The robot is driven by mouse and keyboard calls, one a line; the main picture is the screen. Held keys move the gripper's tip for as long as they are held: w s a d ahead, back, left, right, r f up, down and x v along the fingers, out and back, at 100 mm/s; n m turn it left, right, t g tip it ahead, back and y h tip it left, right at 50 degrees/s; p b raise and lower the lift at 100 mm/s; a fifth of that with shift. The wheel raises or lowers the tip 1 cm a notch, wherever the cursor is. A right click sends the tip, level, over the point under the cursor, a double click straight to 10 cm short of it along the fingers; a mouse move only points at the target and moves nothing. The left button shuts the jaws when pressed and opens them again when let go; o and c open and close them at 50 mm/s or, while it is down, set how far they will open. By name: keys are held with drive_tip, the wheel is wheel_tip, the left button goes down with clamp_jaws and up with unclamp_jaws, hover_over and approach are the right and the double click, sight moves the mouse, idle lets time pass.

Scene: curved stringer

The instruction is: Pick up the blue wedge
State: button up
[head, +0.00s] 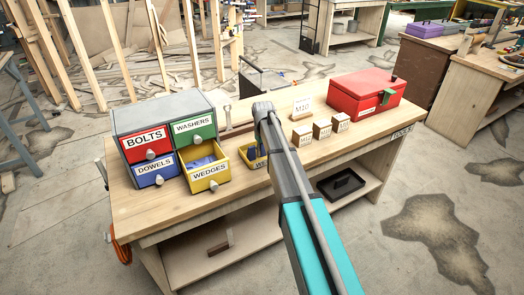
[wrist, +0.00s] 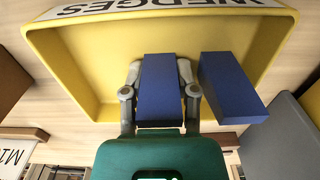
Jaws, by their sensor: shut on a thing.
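A blue wedge (wrist: 160,100) stands between the fingers of my gripper (wrist: 160,72) in the wrist view, and the gripper is shut on it. A second blue wedge (wrist: 230,88) lies just to the right, apart from the fingers. Behind both is a yellow bin (wrist: 95,85) labelled WEDGES, seen upside down. In the head view my arm reaches over the bench to the yellow bin (head: 247,161) beside the drawer cabinet. The arm covers part of that bin and hides the fingers and the held wedge.
A drawer cabinet (head: 160,107) stands at the left of the wooden bench (head: 150,215), its yellow WEDGES drawer (head: 208,180) pulled open with blue pieces inside. Small labelled wooden blocks (head: 322,129) and a red toolbox (head: 365,93) stand to the right. The front right of the bench top is clear.

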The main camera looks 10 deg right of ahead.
drive_tip(key=shift+r, duration=0.15)
wheel_tip(320, 180, up, 3)
drive_tip(key=p, duration=0.3)
drive_tip(key=s+r+p, duration=0.2)
drive_tip(key=r+p, duration=0.1)
drive_tip(key=s+r+p, duration=0.3)
drive_tip(key=p, duration=0.1)
drive_tip(key=shift+s+r, duration=0.25)
drive_tip(key=s+r+p, duration=0.3)
drive_tip(key=s, duration=0.5)
drive_tip(key=shift+s+d, duration=0.15)
drive_tip(key=shift+s, duration=0.1)
drive_tip(key=shift+d, duration=0.1)
